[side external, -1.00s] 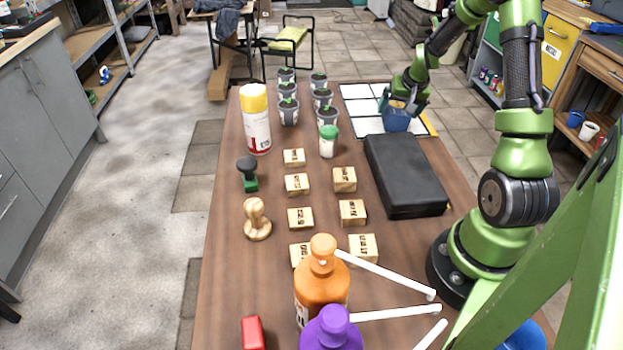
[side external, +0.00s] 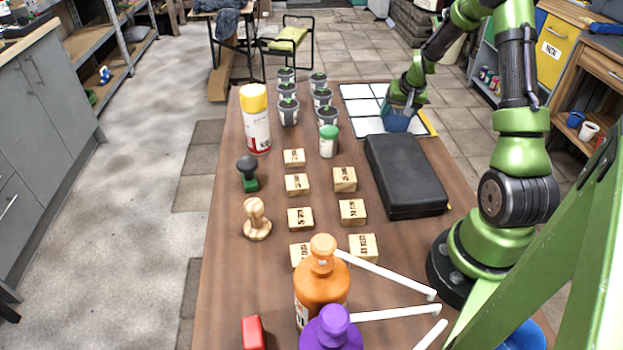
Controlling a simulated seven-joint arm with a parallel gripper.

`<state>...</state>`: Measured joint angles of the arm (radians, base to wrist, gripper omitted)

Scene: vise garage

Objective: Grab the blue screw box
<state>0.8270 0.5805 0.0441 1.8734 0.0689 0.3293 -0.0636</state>
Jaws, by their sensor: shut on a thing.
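The blue screw box (side external: 396,123) is a small blue container at the far right of the table, over the white gridded tray (side external: 362,107). My gripper (side external: 402,110) is over the box from above, its fingers shut on the box's upper part. The fingers and hand hide the box's top and whatever is in it. I cannot tell whether the box touches the tray.
A black case (side external: 405,175) lies just in front of the tray. Wooden blocks (side external: 345,180) fill the middle; orange (side external: 321,290) and purple bottles (side external: 331,330) stand in front.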

